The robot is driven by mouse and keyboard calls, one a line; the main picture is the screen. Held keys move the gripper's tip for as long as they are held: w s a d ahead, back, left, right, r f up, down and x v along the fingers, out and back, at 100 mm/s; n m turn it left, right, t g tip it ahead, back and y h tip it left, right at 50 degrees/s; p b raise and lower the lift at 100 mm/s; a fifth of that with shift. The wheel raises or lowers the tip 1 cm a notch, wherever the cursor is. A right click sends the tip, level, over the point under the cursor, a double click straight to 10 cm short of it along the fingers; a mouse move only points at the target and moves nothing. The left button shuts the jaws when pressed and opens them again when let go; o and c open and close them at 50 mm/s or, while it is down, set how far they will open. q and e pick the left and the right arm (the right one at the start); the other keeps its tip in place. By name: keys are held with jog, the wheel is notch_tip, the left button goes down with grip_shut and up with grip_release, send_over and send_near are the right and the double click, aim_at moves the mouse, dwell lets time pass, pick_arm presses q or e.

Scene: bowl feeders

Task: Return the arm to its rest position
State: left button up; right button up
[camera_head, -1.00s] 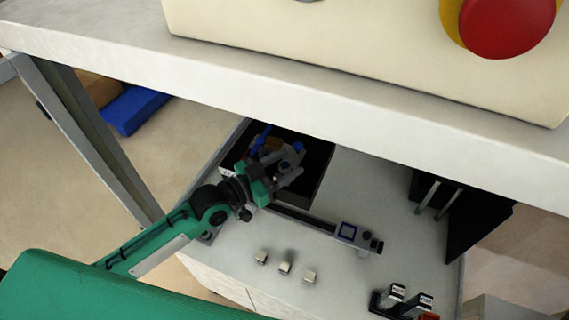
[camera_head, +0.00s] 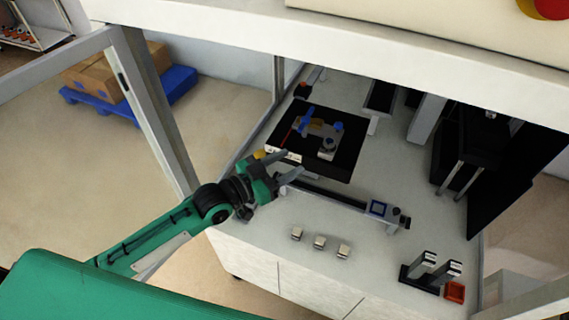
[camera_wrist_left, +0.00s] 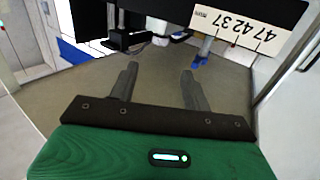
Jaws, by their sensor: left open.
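My left arm is green and comes in from the left in the head view. Its gripper (camera_head: 288,168) is open and empty, above the near-left part of the bench, close to the near-left edge of a black tray (camera_head: 345,148). In the left wrist view the two grey fingers (camera_wrist_left: 160,88) stand wide apart with nothing between them. A white label reading 474237 (camera_wrist_left: 235,28) shows beyond them at the upper right. My right gripper is not in view.
The black tray bears a fixture (camera_head: 322,138) with blue parts. A rail with a small display (camera_head: 380,208) lies in front. Several small metal blocks (camera_head: 319,242) sit near the bench's front edge. A shelf (camera_head: 340,45) overhangs. A blue pallet (camera_head: 180,82) stands on the floor.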

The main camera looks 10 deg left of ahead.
pick_arm(q)
jog(key=s+f+n+g+y, duration=0.25)
jog(key=s+f+y, duration=0.25)
jog(key=s+f, duration=0.25)
jog(key=s+a+f+n+g+y, duration=0.2)
jog(key=s+a+f+g+y, duration=0.15)
jog(key=s+a, duration=0.4)
jog(key=s+a+f+n+g+y, duration=0.2)
jog(key=s+a+g+y, duration=0.2)
jog(key=s, duration=0.6)
notch_tip(320, 180, down, 31)
jog(key=g, duration=0.1)
jog(key=s+a+f, duration=0.2)
jog(key=s+f, duration=0.8)
jog(key=s+a+f+g, duration=0.1)
jog(key=s+f, duration=0.9)
jog(key=shift+a, duration=0.35)
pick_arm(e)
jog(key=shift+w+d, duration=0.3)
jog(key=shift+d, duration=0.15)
